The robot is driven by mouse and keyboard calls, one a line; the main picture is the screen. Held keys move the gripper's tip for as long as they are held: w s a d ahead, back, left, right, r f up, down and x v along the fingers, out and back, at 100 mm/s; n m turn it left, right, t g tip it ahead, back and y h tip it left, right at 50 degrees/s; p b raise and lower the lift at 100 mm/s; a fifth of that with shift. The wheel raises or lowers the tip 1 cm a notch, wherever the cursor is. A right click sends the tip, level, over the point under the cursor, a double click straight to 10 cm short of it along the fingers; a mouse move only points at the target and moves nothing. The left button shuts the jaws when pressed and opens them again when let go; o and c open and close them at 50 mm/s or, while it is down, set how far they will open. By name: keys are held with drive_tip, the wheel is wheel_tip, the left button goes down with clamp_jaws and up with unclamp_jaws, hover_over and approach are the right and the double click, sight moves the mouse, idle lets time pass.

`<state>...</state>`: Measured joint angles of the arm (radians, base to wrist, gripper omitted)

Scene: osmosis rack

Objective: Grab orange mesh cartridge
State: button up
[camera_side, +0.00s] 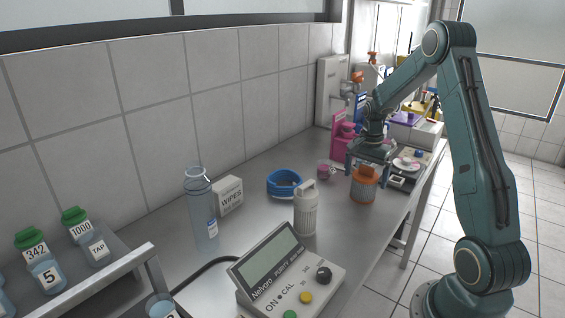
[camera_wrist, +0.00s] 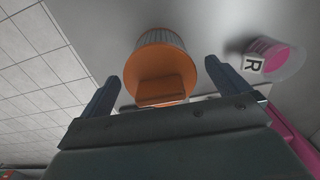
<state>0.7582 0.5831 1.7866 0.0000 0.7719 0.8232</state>
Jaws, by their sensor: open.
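The orange mesh cartridge (camera_side: 363,186) stands upright on the grey bench, with an orange top and a ribbed side. In the wrist view its round orange cap and handle (camera_wrist: 160,78) show between the two fingers, with pale ribbing beyond. My gripper (camera_side: 368,176) is open and sits just above and around the cartridge's top in the side view. In the wrist view my gripper (camera_wrist: 157,82) has one finger on each side of the cartridge, with gaps visible on both sides. I cannot tell how far down the fingers reach beside it.
A white ribbed cartridge (camera_side: 306,210) stands nearer on the bench. A blue ring-shaped item (camera_side: 285,184) lies behind it. A small clear cup with pink contents (camera_side: 325,170) is close left of my gripper; it also shows in the wrist view (camera_wrist: 279,60).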

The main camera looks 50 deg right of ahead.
drive_tip(key=shift+f, duration=0.3)
drive_tip(key=c, duration=1.1)
drive_tip(key=shift+r, duration=0.1)
wheel_tip(320, 180, up, 20)
idle(0.4)
idle(0.4)
